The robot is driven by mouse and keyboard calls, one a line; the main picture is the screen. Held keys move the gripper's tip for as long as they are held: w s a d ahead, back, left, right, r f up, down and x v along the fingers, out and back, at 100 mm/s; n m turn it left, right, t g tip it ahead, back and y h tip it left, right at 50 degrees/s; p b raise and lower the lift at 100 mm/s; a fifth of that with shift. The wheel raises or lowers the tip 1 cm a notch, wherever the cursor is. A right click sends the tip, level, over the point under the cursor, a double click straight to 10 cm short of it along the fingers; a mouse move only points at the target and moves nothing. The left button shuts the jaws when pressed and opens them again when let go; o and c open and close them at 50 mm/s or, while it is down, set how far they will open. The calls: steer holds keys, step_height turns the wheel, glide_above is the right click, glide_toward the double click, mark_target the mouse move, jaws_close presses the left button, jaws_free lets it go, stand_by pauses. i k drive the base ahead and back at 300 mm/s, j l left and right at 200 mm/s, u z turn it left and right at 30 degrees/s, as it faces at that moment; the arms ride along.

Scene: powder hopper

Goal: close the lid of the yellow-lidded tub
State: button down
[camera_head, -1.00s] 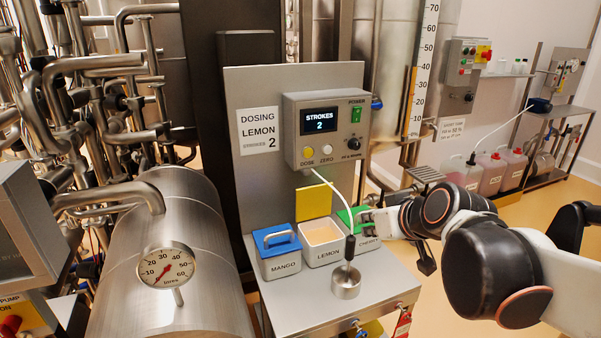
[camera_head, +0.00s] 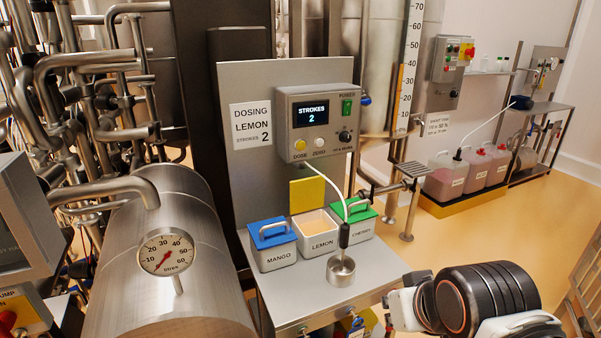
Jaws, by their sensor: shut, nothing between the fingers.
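The LEMON tub (camera_head: 319,243) stands in the middle of three tubs on the steel bench. Its yellow lid (camera_head: 307,194) stands upright at the tub's back edge. The tub is open, and pale powder shows inside. My gripper (camera_head: 388,302) is at the lower right, beyond the bench's right edge, below and right of the tub and apart from it. Its fingers are small and partly hidden, with nothing seen in them.
The MANGO tub (camera_head: 276,257) with a blue lid and the CHERRY tub (camera_head: 360,229) with a green lid flank it, both shut. A white tube (camera_head: 325,183) curves down in front to a metal cup (camera_head: 341,270). The dosing box (camera_head: 318,121) hangs above, showing 2 strokes.

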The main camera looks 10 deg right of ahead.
mark_target(306, 193)
steer(key=i+j+u, duration=0.1)
steer(key=i+j, duration=0.15)
steer(key=i, duration=0.2)
steer(key=i+j+u, duration=0.15)
steer(key=i, duration=0.3)
steer(key=j, duration=0.1)
